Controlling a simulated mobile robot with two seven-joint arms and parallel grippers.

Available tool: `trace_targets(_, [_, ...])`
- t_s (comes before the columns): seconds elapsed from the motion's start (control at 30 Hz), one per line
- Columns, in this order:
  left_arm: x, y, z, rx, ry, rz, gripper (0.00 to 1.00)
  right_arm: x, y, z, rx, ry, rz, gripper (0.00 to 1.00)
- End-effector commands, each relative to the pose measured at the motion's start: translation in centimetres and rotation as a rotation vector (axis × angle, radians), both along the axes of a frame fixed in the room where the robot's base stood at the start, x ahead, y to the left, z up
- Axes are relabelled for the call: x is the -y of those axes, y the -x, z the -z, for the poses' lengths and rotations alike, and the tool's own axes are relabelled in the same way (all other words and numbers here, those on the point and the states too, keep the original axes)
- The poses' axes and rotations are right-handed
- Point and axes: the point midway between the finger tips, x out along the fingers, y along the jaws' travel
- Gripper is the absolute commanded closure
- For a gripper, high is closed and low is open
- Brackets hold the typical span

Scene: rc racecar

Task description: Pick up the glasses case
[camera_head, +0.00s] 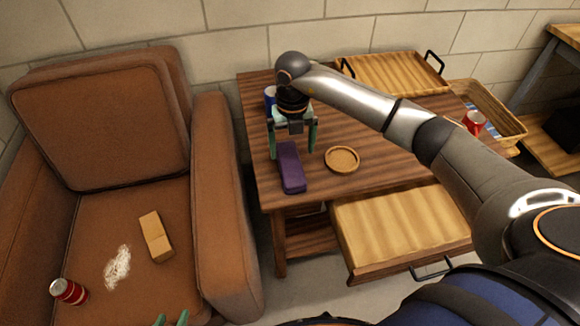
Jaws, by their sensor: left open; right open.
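The glasses case, a long purple box (291,170), lies on the wooden table (385,165) near its left front corner. My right gripper (292,150) reaches over it from the right and points down. Its teal fingers are open, one showing on each side of the case's far end; I cannot tell how high above the tabletop they are. Nothing is held in it. My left gripper (171,318) shows only its teal fingertips at the bottom edge, in front of the armchair. They are apart and hold nothing that I can see.
A round wooden coaster (342,159) lies right of the case; a blue can (270,97) stands behind my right gripper. The brown armchair (222,190) adjoins the table, holding a tan block (156,236) and red can (69,291). A drawer (400,232) is pulled out in front.

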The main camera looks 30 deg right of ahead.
Motion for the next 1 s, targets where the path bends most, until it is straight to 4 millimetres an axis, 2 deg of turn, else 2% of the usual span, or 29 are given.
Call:
trace_targets(0.23, [-0.2, 0.5, 0.7, -0.012, -0.004, -0.001, 0.50, -0.2, 0.0, 1.8, -0.001, -0.001, 0.001, 0.00])
trace_targets(0.5, [-0.4, 0.4, 1.3, -0.009, -0.007, -0.004, 0.50, -0.6, -0.1, 5.6, 0.000, -0.002, 0.000, 0.00])
trace_targets(0.73, [-0.4, 0.3, 1.0, -0.005, -0.006, -0.005, 0.50, -0.5, -0.1, 5.7, 0.000, -0.001, 0.000, 0.00])
trace_targets(0.77, [-0.4, 0.3, 1.0, -0.005, -0.006, -0.005, 0.50, -0.5, -0.1, 5.7, 0.000, -0.001, 0.000, 0.01])
trace_targets(1.0, [-0.4, 0.3, 1.0, -0.004, -0.006, -0.005, 0.50, -0.5, -0.1, 5.7, 0.001, -0.002, 0.000, 0.28])
